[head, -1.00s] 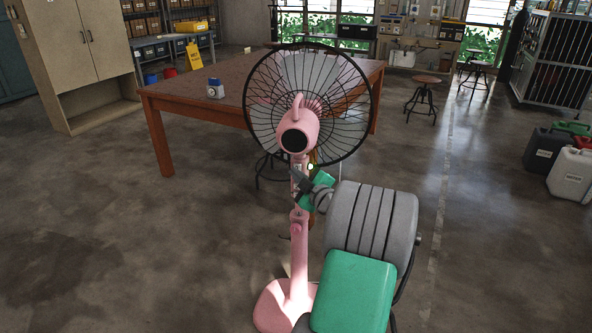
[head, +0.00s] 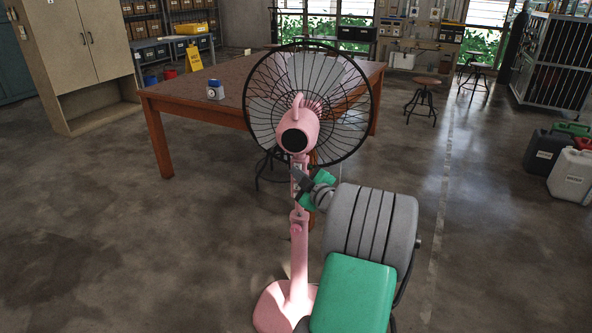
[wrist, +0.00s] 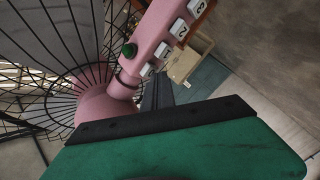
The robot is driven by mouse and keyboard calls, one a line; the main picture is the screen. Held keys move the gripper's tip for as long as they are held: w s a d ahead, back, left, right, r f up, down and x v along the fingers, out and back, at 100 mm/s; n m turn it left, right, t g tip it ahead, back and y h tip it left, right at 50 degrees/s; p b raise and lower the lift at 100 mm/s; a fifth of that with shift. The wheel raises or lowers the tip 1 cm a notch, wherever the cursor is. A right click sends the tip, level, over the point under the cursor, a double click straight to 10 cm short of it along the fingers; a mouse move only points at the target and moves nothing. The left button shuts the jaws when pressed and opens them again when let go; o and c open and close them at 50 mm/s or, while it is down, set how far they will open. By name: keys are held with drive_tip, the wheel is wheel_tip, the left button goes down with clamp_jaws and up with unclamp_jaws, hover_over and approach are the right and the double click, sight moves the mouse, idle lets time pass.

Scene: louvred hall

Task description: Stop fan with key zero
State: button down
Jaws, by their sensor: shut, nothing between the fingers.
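A pink standing fan (head: 297,258) with a black wire cage is in the middle of the head view, seen from behind. In the wrist view, its pink panel (wrist: 150,35) carries a row of white numbered keys and a round dark green lamp (wrist: 130,49).
A brown table (head: 222,97) stands behind the fan, with a small blue-lidded jar (head: 215,90) on it. A tan cabinet (head: 80,70) is at left. Stools and jerrycans (head: 572,172) are at right. The floor around the fan is clear.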

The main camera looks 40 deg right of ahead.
drive_tip(key=shift+s+a+b, duration=0.4)
drive_tip(key=shift+a+b, duration=0.05)
drive_tip(key=shift+a, duration=0.2)
drive_tip(key=a, duration=0.1)
drive_tip(key=s+a+b, duration=0.1)
drive_tip(key=a, duration=0.1)
drive_tip(key=s+a+b, duration=0.1)
drive_tip(key=shift+s+a, duration=0.15)
drive_tip(key=shift+s, duration=0.1)
idle(0.5)
